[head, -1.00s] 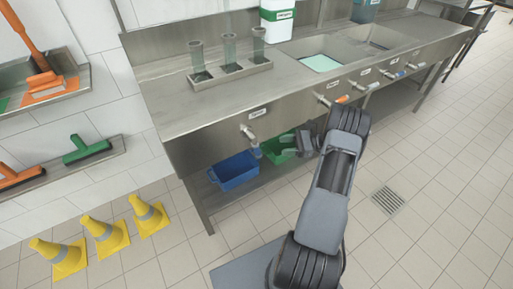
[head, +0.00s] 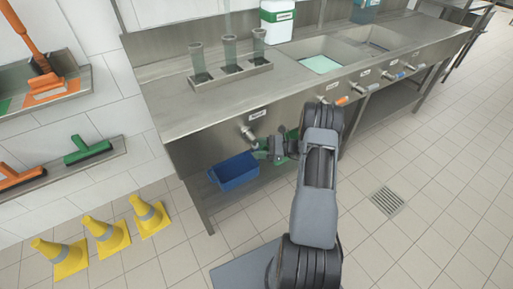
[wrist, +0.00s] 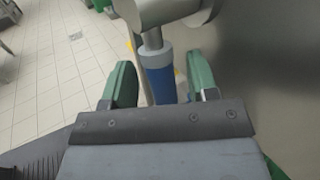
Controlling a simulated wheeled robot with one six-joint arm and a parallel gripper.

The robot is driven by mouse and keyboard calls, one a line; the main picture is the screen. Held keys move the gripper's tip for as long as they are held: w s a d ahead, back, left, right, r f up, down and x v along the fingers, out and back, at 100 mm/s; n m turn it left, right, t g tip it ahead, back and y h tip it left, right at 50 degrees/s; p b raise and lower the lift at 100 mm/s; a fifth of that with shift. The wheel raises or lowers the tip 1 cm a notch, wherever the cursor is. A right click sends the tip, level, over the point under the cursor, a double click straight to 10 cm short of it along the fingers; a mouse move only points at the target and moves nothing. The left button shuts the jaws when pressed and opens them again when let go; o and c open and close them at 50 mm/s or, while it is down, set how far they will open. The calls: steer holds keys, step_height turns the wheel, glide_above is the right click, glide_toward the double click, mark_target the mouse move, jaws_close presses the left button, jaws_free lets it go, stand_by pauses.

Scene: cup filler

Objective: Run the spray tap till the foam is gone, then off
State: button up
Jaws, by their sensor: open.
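The leftmost tap (head: 247,132) sticks out of the metal counter front under a small label that is too small to read. In the wrist view its metal body (wrist: 160,12) carries a blue lever (wrist: 160,84) hanging down. My gripper (head: 264,150) is at this tap. It is open, with its green fingers one on each side of the blue lever, and gaps show on both sides in the wrist view (wrist: 161,98). No running water shows. A basin (head: 321,64) in the counter holds a pale green surface; I cannot tell whether it is foam.
More taps (head: 342,100) with coloured handles line the counter front to the right. A blue crate (head: 234,173) stands below the leftmost tap. A rack (head: 232,79) with glass tubes sits on the counter. Yellow cones (head: 107,237) stand on the floor at left.

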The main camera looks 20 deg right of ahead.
steer(key=shift+w+a, duration=0.25)
steer(key=shift+a, duration=0.3)
jaws_close()
